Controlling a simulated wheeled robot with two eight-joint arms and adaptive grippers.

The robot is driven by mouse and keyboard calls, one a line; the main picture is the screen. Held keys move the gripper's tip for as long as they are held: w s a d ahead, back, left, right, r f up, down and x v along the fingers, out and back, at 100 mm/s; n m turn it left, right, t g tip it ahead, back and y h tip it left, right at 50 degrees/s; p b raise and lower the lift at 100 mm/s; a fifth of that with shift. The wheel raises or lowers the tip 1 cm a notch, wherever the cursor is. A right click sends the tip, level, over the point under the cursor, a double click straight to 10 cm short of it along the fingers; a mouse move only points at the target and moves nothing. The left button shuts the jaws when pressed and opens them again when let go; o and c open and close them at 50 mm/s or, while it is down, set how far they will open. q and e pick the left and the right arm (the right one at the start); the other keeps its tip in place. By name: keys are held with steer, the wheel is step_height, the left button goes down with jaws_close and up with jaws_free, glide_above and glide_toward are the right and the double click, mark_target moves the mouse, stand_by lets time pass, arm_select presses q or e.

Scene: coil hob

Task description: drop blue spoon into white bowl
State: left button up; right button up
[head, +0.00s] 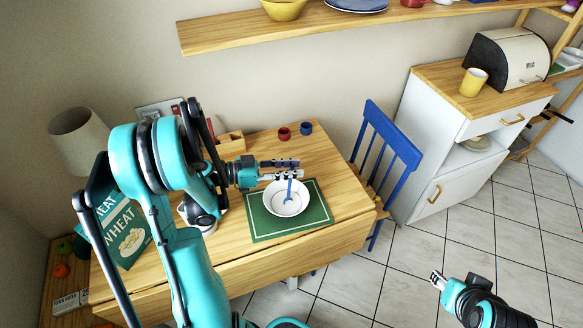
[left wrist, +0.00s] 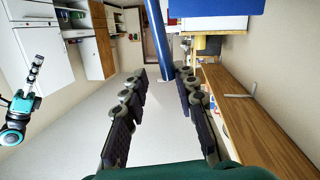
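A white bowl (head: 276,208) stands on the green mat on the table. The blue spoon (head: 289,187) is tilted up from inside the bowl, its handle rising to my left gripper (head: 280,170). That gripper is over the bowl's far rim, and its two fingers stand apart. In the left wrist view, the spoon's blue handle (left wrist: 159,42) comes from the top edge and ends around the open fingertips (left wrist: 162,76). I cannot tell whether it touches one finger. My right gripper (head: 437,280) is at the lower right, away from the table, and its opening is unclear.
The green mat (head: 257,228) lies on the wooden table (head: 335,177). Red (head: 284,133) and blue (head: 306,128) cups stand at the back. A blue chair (head: 385,140) is right of the table. A wall shelf (head: 240,30) is above; the floor (head: 410,250) is open.

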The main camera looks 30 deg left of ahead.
arm_select(q)
steer(key=v, duration=0.7)
steer(key=shift+s+a, duration=0.15)
steer(key=shift+a, duration=0.05)
stand_by(1.1)
